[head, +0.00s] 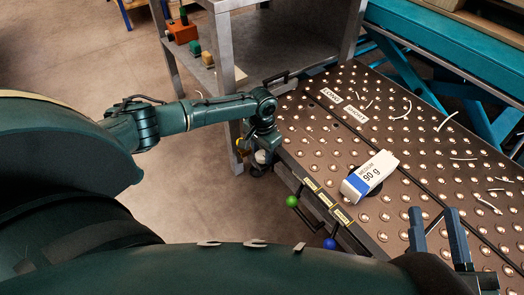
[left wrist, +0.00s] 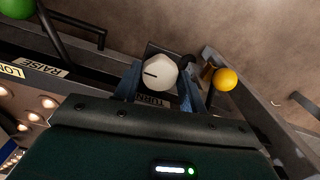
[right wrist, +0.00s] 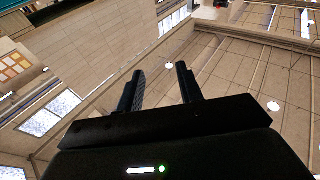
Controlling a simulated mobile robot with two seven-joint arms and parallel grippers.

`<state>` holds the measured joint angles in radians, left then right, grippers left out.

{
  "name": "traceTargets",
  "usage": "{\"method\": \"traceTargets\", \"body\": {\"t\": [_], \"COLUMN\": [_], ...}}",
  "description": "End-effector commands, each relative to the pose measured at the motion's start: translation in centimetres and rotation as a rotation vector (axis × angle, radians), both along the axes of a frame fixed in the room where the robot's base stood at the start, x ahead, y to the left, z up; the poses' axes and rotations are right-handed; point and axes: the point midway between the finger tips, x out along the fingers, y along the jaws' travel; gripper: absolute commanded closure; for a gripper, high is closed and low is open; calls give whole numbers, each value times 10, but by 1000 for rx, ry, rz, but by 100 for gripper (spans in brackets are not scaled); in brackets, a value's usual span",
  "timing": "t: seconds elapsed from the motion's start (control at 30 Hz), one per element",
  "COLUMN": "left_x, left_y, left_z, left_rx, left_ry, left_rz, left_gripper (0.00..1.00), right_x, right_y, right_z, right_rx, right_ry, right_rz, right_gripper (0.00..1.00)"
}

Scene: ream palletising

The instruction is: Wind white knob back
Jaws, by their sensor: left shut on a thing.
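The white knob (left wrist: 160,73) with a dark pointer line sits on a dark mount with a partly hidden label reading "TURN". The line points left in the left wrist view. My left gripper (left wrist: 162,88) is shut on the knob, one finger on each side of it. In the head view my left gripper (head: 262,147) is down at the near left corner of the ball table, and the knob shows as a small pale spot (head: 260,156). My right gripper (head: 437,232) is open and empty above the table's near right part; its spread fingers also show in the right wrist view (right wrist: 161,88).
A yellow ball (left wrist: 225,79) is close beside the left gripper. Green (head: 291,201) and blue (head: 329,243) ball levers stand along the table's near edge. A white and blue ream marked 90 g (head: 369,177) lies on the ball table (head: 330,130). A grey shelf (head: 285,60) stands behind.

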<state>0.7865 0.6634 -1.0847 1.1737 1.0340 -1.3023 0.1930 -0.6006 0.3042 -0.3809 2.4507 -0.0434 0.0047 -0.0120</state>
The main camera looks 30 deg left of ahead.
Motion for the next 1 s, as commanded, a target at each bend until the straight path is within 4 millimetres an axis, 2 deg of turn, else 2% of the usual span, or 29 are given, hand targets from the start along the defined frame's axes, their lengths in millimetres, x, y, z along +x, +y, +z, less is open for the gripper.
{"method": "traceTargets", "body": {"t": [0.1, 0.47, 1.0], "left_x": [0, -1, -1], "left_y": [0, 0, 0], "left_z": [0, 3, 1], "left_rx": [0, -1, -2], "left_ry": [0, 3, 4], "left_rz": [0, -71, -495], "left_gripper": [82, 82, 82], "right_x": [0, 0, -1], "right_y": [0, -1, -9], "right_z": [0, 12, 4], "right_rx": [0, -25, -123], "right_ry": [-1, -15, 1], "right_rz": [0, -8, -53], "right_gripper": [64, 64, 64]}}
